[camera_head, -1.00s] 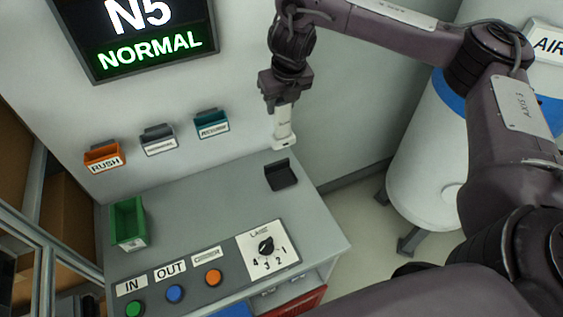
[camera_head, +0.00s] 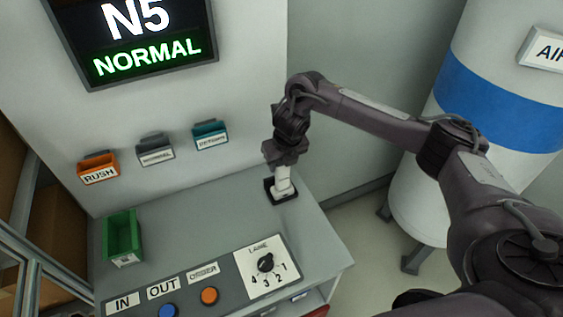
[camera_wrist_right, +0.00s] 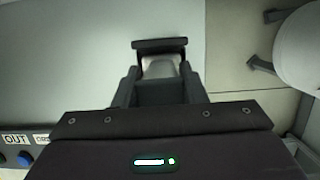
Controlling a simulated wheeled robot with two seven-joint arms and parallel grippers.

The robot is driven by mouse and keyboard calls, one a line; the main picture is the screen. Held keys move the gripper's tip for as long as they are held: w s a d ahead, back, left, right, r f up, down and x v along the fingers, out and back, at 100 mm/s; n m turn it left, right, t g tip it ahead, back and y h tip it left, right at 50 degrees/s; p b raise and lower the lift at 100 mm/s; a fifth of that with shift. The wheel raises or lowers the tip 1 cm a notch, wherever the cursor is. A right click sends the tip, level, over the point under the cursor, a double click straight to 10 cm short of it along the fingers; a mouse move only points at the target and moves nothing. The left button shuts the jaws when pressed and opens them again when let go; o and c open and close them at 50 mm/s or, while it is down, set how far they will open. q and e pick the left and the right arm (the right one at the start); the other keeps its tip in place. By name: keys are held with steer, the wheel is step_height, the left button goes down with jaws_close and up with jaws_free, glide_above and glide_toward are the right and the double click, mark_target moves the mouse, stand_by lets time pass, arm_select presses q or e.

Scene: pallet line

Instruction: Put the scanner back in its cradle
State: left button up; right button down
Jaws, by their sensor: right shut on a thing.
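The scanner (camera_head: 282,184) is a pale, upright handheld piece in the head view. My right gripper (camera_head: 282,168) is shut on its upper part, coming from above. The cradle (camera_head: 270,192) is a dark holder at the right back of the grey console top. The scanner's lower end is at the cradle, within its dark outline; I cannot tell whether it rests on the bottom. In the right wrist view, the scanner (camera_wrist_right: 162,67) shows pale beyond the fingers (camera_wrist_right: 160,88), with the cradle's dark edge (camera_wrist_right: 160,44) just past it. My left gripper is not in view.
The console top (camera_head: 190,215) holds a green bin (camera_head: 122,238), coloured buttons and a lane knob (camera_head: 265,263). Orange, grey and teal wall trays (camera_head: 210,134) hang behind it. A white tank with a blue band (camera_head: 500,100) stands at right.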

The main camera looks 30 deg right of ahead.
steer(key=shift+f, duration=0.15)
steer(key=c, duration=0.9)
jaws_free()
steer(key=shift+s+r+b, duration=0.1)
steer(key=shift+r+b, duration=0.2)
steer(key=shift+r, duration=0.2)
steer(key=p+v, duration=0.2)
steer(key=v, duration=0.9)
steer(key=shift+p, duration=0.3)
steer(key=shift+s+f, duration=0.1)
steer(key=shift+s, duration=0.05)
